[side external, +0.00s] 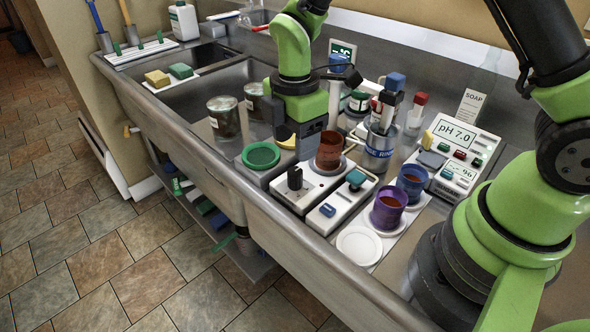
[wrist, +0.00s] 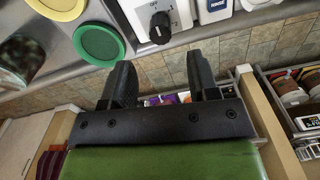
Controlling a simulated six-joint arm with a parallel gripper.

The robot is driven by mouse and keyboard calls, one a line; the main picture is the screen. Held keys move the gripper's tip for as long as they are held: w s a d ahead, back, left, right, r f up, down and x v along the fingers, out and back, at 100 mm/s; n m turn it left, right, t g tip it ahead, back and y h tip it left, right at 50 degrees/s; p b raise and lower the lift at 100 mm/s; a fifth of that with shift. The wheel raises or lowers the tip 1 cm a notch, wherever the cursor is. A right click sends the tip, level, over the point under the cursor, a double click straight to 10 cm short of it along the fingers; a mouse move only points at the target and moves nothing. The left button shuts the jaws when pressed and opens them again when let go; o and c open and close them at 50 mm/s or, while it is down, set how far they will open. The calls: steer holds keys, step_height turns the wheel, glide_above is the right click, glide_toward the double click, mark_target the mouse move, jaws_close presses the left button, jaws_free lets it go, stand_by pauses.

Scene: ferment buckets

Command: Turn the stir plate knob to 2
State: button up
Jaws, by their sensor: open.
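The stir plate (side external: 318,186) is a white box at the front of the sink counter, with a red-brown beaker (side external: 329,152) on top. Its black knob (side external: 295,177) is on the front left part. In the wrist view the knob (wrist: 160,27) is near the top, beside a dial with an OFF mark. Other dial marks are too small to read, and I cannot tell which mark the knob points to. My gripper (side external: 300,131) is open and empty, above and behind the knob, apart from it. In the wrist view its two dark fingers (wrist: 161,68) are spread below the knob.
A green-lidded container (side external: 261,156) stands left of the stir plate. A white box with blue and green buttons (side external: 340,208) is right of it. Space in front of the counter edge is free.

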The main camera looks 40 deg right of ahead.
mark_target(295, 171)
step_height(295, 171, down, 7)
steer(key=shift+f, duration=0.2)
steer(key=c, duration=0.9)
